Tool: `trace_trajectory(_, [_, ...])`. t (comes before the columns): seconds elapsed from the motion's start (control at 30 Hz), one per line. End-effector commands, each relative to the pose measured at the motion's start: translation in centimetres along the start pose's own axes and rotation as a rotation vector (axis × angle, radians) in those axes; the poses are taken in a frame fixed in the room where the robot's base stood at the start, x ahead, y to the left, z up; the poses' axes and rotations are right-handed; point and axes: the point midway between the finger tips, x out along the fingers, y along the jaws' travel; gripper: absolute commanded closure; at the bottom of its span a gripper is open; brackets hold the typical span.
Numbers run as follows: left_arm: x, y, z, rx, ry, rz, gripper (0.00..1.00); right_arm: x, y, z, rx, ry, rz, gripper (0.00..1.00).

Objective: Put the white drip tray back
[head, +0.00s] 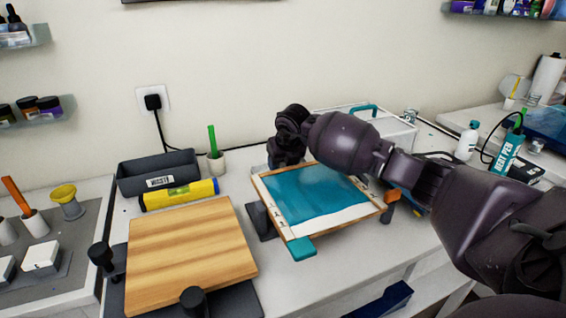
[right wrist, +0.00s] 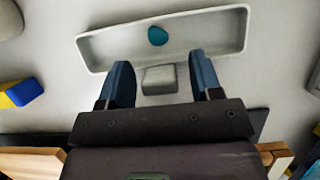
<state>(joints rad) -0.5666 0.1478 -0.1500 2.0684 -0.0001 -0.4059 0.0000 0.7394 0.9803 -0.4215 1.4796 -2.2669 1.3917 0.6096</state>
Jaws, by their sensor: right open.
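The white drip tray (right wrist: 100,45) is a long shallow tray with a raised rim, lying flat in the right wrist view. A teal blob (right wrist: 157,36) is on its floor, and a grey-white tab (right wrist: 160,80) sticks out from its near side. My right gripper (right wrist: 163,80) is open, with one finger on each side of the tab and a gap to each. In the head view my right gripper (head: 286,152) points down behind the framed teal panel (head: 315,188), and the tray is mostly hidden there. My left gripper is not in view.
A white cup (head: 216,163) with a green stick is close by. A white box (head: 385,133) with a teal handle stands behind my right arm.

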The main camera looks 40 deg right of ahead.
Motion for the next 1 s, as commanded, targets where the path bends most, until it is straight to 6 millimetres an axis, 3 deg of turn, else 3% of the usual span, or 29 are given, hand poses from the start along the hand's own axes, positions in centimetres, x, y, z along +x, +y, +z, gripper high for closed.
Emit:
trace_trajectory(0.3, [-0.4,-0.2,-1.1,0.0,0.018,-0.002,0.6,-4.9,0.0,0.3,-0.002,-0.008,0.001,0.41])
trace_trajectory(0.6, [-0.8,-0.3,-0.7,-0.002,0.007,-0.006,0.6,-10.2,0.0,0.2,-0.001,-0.005,0.0,0.41])
trace_trajectory(0.8, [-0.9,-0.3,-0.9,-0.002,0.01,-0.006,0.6,-11.9,0.0,0.1,-0.001,-0.003,0.001,0.41])
trace_trajectory(1.0, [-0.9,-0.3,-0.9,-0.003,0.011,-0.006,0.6,-12.2,0.0,0.1,0.0,-0.001,0.001,0.41])
